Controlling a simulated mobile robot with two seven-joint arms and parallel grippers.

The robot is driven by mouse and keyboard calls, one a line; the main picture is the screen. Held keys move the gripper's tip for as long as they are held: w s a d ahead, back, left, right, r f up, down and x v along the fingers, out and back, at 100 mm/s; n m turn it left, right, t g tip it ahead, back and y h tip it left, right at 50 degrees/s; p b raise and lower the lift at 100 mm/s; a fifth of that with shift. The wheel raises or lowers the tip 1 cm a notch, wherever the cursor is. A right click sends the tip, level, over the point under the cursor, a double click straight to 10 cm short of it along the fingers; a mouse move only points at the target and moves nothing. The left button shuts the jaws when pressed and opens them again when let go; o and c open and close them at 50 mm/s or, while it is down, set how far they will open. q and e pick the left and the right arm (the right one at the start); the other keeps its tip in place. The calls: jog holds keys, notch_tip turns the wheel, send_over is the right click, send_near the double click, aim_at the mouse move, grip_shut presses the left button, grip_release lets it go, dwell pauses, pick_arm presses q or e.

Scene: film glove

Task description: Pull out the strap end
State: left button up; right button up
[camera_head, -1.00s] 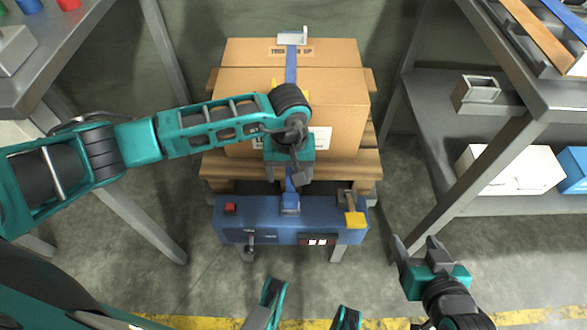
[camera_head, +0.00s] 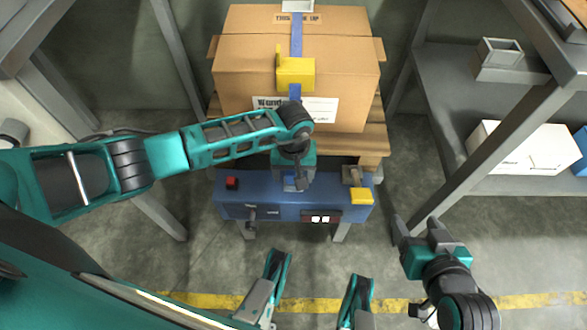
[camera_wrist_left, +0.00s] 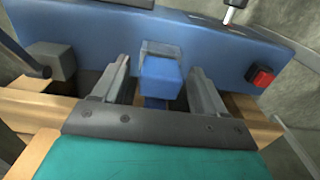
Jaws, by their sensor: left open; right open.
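A blue strap (camera_head: 296,40) runs over the cardboard box (camera_head: 240,75) and through a yellow buckle (camera_head: 296,76), down towards the blue bench unit (camera_head: 240,210). In the head view my left gripper (camera_head: 297,182) is over the middle of this unit and hides much of the strap's lower part. In the left wrist view, a blue block (camera_wrist_left: 160,80) and a bit of blue strap (camera_wrist_left: 155,103) lie between the open fingers of the left gripper (camera_wrist_left: 157,88), with gaps on both sides. I cannot tell whether the block is the strap end. My right gripper (camera_head: 415,222) is open and empty, right of the unit.
The box stands on a wooden pallet (camera_head: 365,142). The unit carries a red button (camera_head: 232,183) and a yellow block (camera_head: 361,196). A shelf rack on the right holds a white box (camera_head: 520,148). Floor shows between the unit and this rack.

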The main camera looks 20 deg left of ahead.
pick_arm(q)
jog(key=c, duration=1.1)
jog(key=shift+o, duration=0.2)
jog(key=shift+r+p, duration=0.3)
jog(key=shift+r, duration=0.25)
jog(key=shift+r+p, duration=1.65)
jog(key=shift+r, duration=0.6)
jog(key=shift+r+p, duration=1)
jog(key=shift+r, duration=0.45)
